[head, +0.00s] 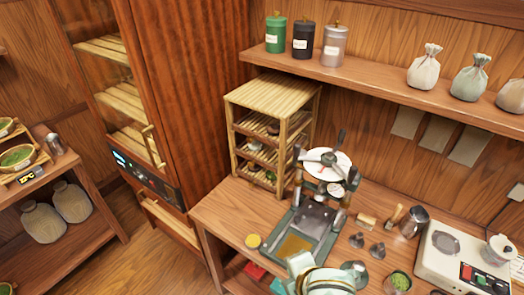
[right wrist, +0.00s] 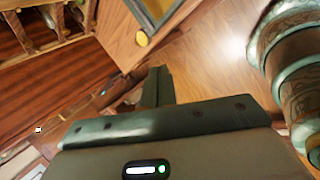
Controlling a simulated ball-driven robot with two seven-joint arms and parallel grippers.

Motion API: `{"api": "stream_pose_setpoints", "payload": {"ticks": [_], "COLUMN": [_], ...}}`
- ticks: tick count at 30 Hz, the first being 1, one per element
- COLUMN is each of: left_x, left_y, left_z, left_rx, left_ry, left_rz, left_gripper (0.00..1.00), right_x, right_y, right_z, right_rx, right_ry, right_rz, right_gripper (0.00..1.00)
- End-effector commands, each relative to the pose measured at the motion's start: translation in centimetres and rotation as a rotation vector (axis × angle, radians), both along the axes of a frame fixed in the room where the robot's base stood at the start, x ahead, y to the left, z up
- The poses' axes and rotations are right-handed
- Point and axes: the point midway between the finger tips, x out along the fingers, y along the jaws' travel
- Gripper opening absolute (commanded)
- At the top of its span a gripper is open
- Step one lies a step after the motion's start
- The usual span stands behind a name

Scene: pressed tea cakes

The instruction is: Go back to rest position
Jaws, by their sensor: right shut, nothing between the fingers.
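My right gripper (right wrist: 157,86) shows in the right wrist view, its two dark fingers closed together with nothing between them. It points past the edge of the wooden workbench (head: 222,212), apart from everything around it. In the head view a pale and teal part of my own body shows at the bottom edge, and I cannot make out the fingers there. My left gripper is in neither view.
A press (head: 318,200) stands on the bench beside a bamboo rack (head: 272,95). A small yellow disc (head: 253,241) lies near the bench's front edge. A hot plate (head: 450,255) stands at the right. A tall wooden cabinet (head: 190,90) stands behind open floor (head: 150,262).

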Motion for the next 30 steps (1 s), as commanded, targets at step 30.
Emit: {"api": "stream_pose_setpoints", "payload": {"ticks": [30], "left_x": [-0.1], "left_y": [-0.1], "left_z": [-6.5], "left_rx": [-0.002], "left_ry": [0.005], "left_rz": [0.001], "left_gripper": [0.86], "right_x": [-8.8], "right_y": [-18.6], "right_z": [-20.1], "right_rx": [0.351], "right_ry": [0.091], "right_rz": [-1.274], "right_gripper": [0.0]}}
